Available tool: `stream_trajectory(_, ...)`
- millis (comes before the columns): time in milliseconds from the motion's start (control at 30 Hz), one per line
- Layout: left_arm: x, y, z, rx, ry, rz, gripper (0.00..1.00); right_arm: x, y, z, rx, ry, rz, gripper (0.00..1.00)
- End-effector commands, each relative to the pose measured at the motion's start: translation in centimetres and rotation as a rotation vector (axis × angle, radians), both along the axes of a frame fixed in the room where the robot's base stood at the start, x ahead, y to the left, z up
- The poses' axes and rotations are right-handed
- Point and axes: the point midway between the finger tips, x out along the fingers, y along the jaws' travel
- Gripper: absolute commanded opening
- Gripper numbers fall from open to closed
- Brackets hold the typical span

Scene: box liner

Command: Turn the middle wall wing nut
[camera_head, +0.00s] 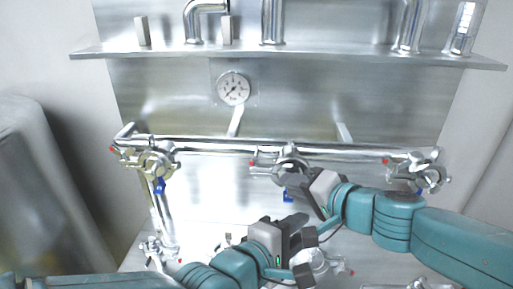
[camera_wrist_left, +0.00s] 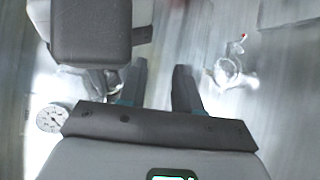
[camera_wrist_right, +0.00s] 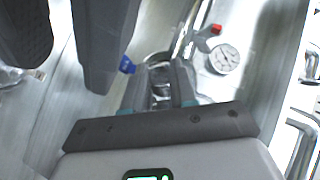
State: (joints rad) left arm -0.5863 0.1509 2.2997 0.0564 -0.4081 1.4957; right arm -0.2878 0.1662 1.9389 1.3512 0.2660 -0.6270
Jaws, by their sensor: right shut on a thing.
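The middle wall wing nut (camera_head: 291,162) is silver metal and sits on the horizontal pipe below the gauge. It is partly hidden by my right gripper (camera_head: 290,180), which comes from the right and is shut on it. In the right wrist view the nut (camera_wrist_right: 160,84) shows between the two fingers. A blue tip (camera_wrist_right: 127,65) and a red tip (camera_wrist_right: 216,29) show beside it. My left gripper (camera_head: 308,228) is lower, in front of the lower wall, with its fingers apart and nothing between them in the left wrist view (camera_wrist_left: 158,85).
Similar fittings sit at the left (camera_head: 158,164) and right (camera_head: 424,174) of the pipe (camera_head: 220,147). Another fitting (camera_head: 318,262) is lower, close to my left gripper. A round gauge (camera_head: 233,88) is above the pipe. A metal shelf (camera_head: 330,55) crosses the top. My two grippers are close together.

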Motion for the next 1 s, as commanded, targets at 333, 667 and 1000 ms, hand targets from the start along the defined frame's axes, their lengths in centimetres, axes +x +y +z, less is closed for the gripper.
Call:
stream_trajectory(333, 3.1, 8.2, 7.4, -1.100, 0.281, 0.541, 0.33, 0.1, -0.1, 0.1, 0.001, -0.002, -0.002, 0.00)
stream_trajectory(667, 5.3, 9.9, 7.9, -1.304, 0.312, 0.624, 0.33, 0.1, -0.1, 0.1, 0.001, -0.002, -0.002, 0.00)
stream_trajectory(1000, 12.4, 8.8, 7.9, -1.301, 0.312, 0.622, 0.33, 0.1, -0.1, 0.1, 0.000, -0.001, -0.003, 0.00)
